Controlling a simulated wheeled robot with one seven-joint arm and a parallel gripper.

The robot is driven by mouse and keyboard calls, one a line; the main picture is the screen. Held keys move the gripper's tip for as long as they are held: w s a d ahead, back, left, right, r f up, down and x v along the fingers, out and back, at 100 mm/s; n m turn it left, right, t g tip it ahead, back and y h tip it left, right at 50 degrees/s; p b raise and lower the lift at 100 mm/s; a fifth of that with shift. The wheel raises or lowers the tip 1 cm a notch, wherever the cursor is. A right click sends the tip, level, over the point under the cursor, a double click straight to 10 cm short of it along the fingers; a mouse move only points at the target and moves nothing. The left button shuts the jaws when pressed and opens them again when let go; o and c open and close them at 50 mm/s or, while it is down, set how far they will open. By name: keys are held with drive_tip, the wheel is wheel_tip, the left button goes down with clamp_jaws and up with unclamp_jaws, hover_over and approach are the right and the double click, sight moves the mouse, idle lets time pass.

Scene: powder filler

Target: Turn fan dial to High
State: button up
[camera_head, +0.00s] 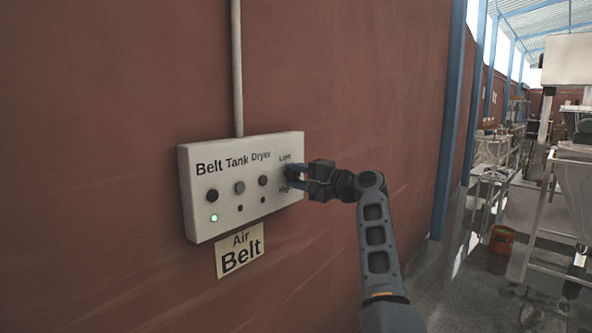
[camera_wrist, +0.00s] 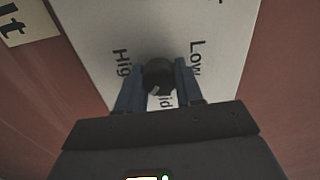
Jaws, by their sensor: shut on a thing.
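The fan dial (camera_wrist: 158,74) is a round black knob on the white control box (camera_head: 240,215). In the wrist view it sits between the labels "High" on the left and "Low" on the right, with a partly hidden label ending in "id" below it. A small pale mark shows on the knob's lower part; its exact pointing is hard to tell. My gripper (camera_head: 294,177) reaches the box's right end, its two blue fingers on either side of the dial and shut on it. In the head view the fingers largely hide the dial.
An "Air Belt" sign (camera_head: 239,251) hangs below. A blue post (camera_head: 449,130) and an orange bucket (camera_head: 501,240) stand at right.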

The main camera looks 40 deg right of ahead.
drive_tip(key=m, duration=0.5)
drive_tip(key=shift+d+r+m, duration=0.15)
drive_tip(key=shift+m, duration=0.15)
drive_tip(key=m, duration=0.2)
drive_tip(key=shift+m, duration=0.9)
drive_tip(key=shift+f, duration=0.25)
drive_tip(key=o, duration=1)
drive_tip(key=shift+f, duration=0.1)
drive_tip(key=s+d+b, duration=0.1)
drive_tip(key=s, duration=0.6)
drive_tip(key=shift+s+d, duration=0.15)
drive_tip(key=shift+s, duration=0.2)
drive_tip(key=shift+b, duration=0.3)
